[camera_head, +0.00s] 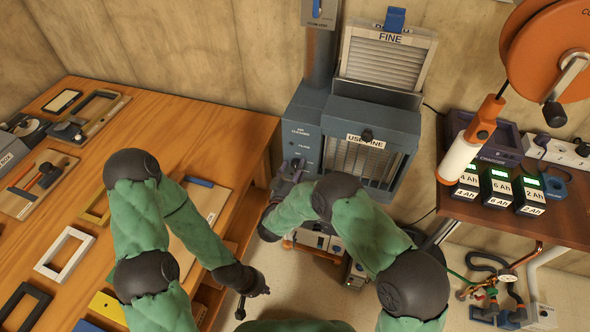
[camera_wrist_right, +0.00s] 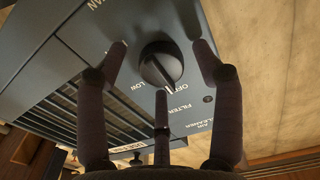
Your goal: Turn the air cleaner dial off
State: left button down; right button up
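The air cleaner (camera_head: 310,108) is a blue-grey cabinet with a grille and a "USE FINE" label, standing against the back wall. Its black round dial (camera_wrist_right: 161,65) shows in the right wrist view, with OFF and LOW printed beside it. The dial's ridge slants, with its lower end near the OFF lettering; the exact setting is hard to read. My right gripper (camera_head: 290,172) is at the control panel and hides the dial in the head view. In the wrist view its open fingers (camera_wrist_right: 161,60) stand around the dial, apart from it. My left gripper (camera_head: 252,300) hangs low, empty, its fingers spread.
A wooden workbench (camera_head: 190,125) with frames and tools fills the left. A shelf (camera_head: 545,225) with battery packs (camera_head: 500,188) stands at the right. An orange reel (camera_head: 545,55) with a hanging handle is at upper right. Hoses and valves (camera_head: 490,290) lie below the shelf.

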jog(key=v, duration=0.7)
jog(key=shift+s, duration=0.25)
dwell(0.6)
